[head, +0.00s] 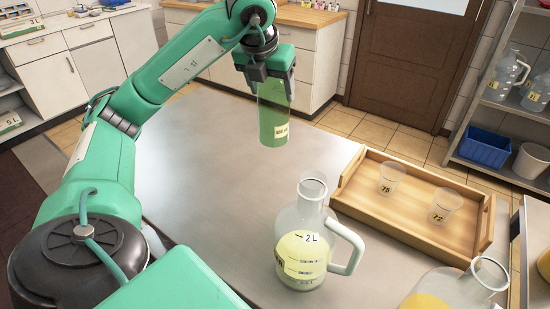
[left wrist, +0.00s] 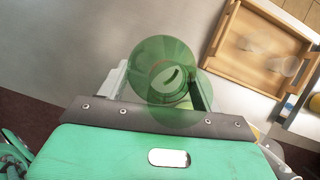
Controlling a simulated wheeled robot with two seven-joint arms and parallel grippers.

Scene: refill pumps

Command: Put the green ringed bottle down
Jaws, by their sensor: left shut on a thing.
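The green bottle (head: 272,115) is see-through, with a yellow label low on its side. In the head view it hangs upright from my left gripper (head: 268,82), which is shut on its upper part. Its bottom appears to be above the grey table (head: 200,150); the exact gap is hard to tell. In the left wrist view the green bottle (left wrist: 170,80) is seen end-on between the fingers of my left gripper (left wrist: 165,85). The ring is not clear in either view. My right gripper is not in view.
A clear 2L jug (head: 302,245) with yellow liquid stands at the table's front, and another jug (head: 450,290) is at lower right. A wooden tray (head: 400,225) holds two clear cups (head: 391,178) (head: 445,206). The table's middle and left are clear.

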